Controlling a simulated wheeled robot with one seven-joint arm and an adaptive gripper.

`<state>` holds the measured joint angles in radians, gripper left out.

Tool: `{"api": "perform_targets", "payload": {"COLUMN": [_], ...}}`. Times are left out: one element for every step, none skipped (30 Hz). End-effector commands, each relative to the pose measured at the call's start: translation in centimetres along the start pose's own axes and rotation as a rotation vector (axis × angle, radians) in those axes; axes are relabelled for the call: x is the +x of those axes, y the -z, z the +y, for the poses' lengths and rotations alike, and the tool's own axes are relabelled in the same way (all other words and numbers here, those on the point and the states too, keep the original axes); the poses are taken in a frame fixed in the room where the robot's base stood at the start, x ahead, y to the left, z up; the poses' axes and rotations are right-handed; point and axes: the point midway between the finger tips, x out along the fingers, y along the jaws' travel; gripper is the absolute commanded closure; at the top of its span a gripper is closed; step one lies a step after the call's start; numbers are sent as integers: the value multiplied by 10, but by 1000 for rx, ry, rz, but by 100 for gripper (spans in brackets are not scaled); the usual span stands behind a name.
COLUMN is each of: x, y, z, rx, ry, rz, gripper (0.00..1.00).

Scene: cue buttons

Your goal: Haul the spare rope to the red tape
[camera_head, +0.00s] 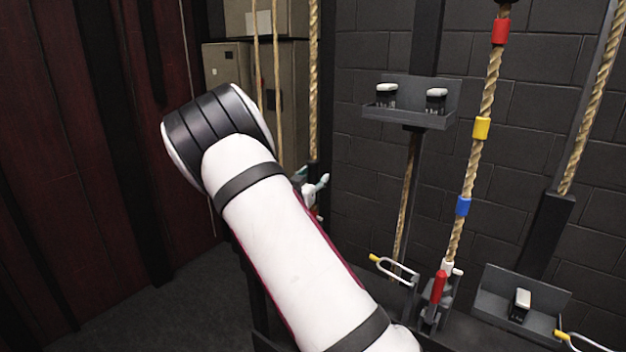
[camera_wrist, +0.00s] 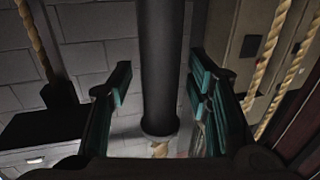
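A rope with red tape (camera_head: 500,31), yellow tape (camera_head: 481,128) and blue tape (camera_head: 463,205) runs down at the right of the head view, into a rope lock with a red handle (camera_head: 438,288). My gripper (camera_head: 316,188) is mostly hidden behind my white arm; teal fingertips show beside a rope (camera_head: 313,80) that enters a dark sleeve. In the wrist view, my gripper (camera_wrist: 160,85) is open, with teal fingers either side of the dark sleeve (camera_wrist: 160,60) and gaps on both sides. A bit of rope (camera_wrist: 160,150) shows at the sleeve's end. No label marks the spare rope.
A shelf (camera_head: 410,115) with two small dark, white-topped items is on the brick wall. A lower tray (camera_head: 500,310), a yellow-tipped wire loop (camera_head: 395,268) and another rope (camera_head: 600,90) are at right. Cabinets (camera_head: 225,70) and a dark red curtain (camera_head: 80,150) are at left.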

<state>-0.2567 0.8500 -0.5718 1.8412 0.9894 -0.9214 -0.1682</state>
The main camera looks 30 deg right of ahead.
Motion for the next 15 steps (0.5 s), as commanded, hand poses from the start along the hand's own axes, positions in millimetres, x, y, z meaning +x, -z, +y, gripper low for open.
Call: {"api": "perform_targets", "payload": {"x": [0,0,0,0,0,-2,-3,-5,-9,-13,-17,-24,-30,-36,-45], "y": [0,0,0,0,0,0,0,0,0,0,0,0,0,0,0], "z": [0,0,0,0,0,0,-1,-1,-1,-1,-1,-2,-2,-2,-1], "rx": [0,0,0,0,0,0,0,0,1,1,0,1,0,0,0], "ry": [0,0,0,0,1,1,1,2,2,2,2,4,4,4,3], "rz": [0,0,0,0,0,0,-1,-1,-1,-1,-1,-1,-2,-2,-2], "gripper": [55,55,55,55,55,55,55,55,55,55,55,55,55,55,55]}}
